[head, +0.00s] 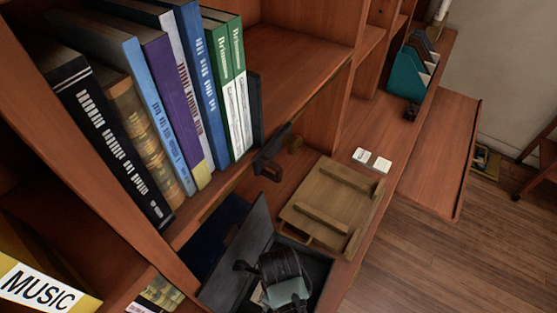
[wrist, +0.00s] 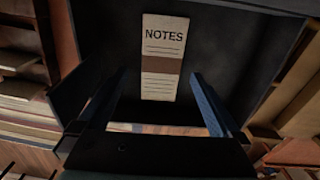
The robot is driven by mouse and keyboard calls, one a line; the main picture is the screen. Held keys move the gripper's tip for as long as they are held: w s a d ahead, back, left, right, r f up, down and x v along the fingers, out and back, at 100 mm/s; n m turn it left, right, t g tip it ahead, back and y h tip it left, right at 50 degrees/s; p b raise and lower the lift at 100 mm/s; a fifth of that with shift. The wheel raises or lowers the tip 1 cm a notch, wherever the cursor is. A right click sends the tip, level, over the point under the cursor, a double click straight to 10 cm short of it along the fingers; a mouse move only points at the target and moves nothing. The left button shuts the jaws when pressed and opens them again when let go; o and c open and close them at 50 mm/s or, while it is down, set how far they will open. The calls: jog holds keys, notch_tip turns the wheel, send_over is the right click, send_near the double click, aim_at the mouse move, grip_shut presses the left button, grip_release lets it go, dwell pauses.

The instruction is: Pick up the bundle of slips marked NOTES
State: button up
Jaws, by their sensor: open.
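The bundle of slips marked NOTES (wrist: 163,52) is cream with a brown band around its middle. It lies in a dark open box (wrist: 225,60) in the wrist view. My gripper (wrist: 158,78) is open, with its two fingers to the left and right of the bundle's lower part and a gap on each side. The fingers look apart from the bundle; how far above it they are I cannot tell. In the head view my gripper (head: 285,278) is over the dark box (head: 318,262) and hides most of its inside.
The box's raised lid (head: 238,255) stands to its left. A wooden board with slats (head: 330,207) lies just behind the box. Upright books (head: 160,100) fill the shelf at left.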

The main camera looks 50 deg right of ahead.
jog(key=shift+w+d+f, duration=0.1)
jog(key=shift+f, duration=1.75)
jog(key=c, duration=1.3)
jog(key=shift+c, duration=0.3)
jog(key=shift+r, duration=0.15)
